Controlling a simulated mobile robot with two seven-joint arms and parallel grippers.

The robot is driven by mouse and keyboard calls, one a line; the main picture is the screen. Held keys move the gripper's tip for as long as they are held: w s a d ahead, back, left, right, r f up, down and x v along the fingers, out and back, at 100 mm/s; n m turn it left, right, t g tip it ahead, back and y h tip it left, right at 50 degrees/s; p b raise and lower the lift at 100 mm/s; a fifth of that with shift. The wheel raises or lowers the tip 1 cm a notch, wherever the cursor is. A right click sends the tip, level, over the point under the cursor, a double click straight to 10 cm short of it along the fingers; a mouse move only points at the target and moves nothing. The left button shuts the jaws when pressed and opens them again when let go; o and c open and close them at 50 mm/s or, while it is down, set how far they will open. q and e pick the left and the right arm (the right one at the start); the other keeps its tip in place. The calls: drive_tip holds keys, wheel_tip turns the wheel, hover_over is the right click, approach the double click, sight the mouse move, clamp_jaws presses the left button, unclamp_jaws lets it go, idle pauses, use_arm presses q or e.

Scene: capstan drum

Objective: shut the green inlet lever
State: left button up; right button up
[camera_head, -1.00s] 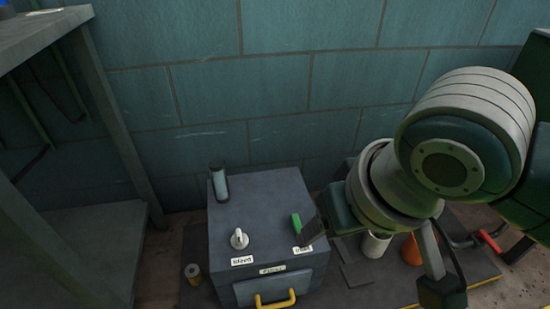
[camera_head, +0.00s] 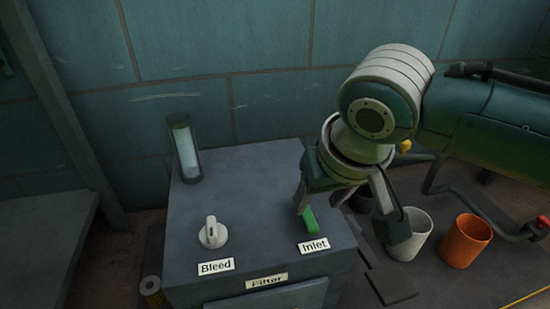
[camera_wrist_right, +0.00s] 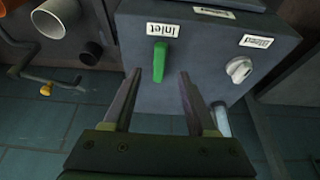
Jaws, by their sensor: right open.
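The green inlet lever (camera_head: 309,220) stands on the top of the grey box (camera_head: 245,195), just behind the "Inlet" label (camera_head: 314,245). In the right wrist view the lever (camera_wrist_right: 160,62) lies just beyond and between the two fingertips. My right gripper (camera_head: 347,214) is open and empty, with one finger close beside the lever and the other out to the right. In the right wrist view the fingers (camera_wrist_right: 160,78) are spread wide; I cannot tell whether one touches the lever. Part of the lever's top is hidden by the gripper in the head view. My left gripper is not in view.
A white bleed knob (camera_head: 212,233) and a clear sight tube (camera_head: 185,147) stand on the box's left side. A white cup (camera_head: 417,232) and an orange cup (camera_head: 464,241) stand right of the box. A red-handled crank (camera_head: 541,227) is at the far right. The tiled wall is behind.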

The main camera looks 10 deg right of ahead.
sight(308, 216)
drive_tip(key=b+x, duration=0.4)
drive_tip(key=x, duration=0.2)
drive_tip(key=shift+w, duration=0.15)
drive_tip(key=shift+r, duration=0.1)
drive_tip(key=c, duration=0.9)
clamp_jaws()
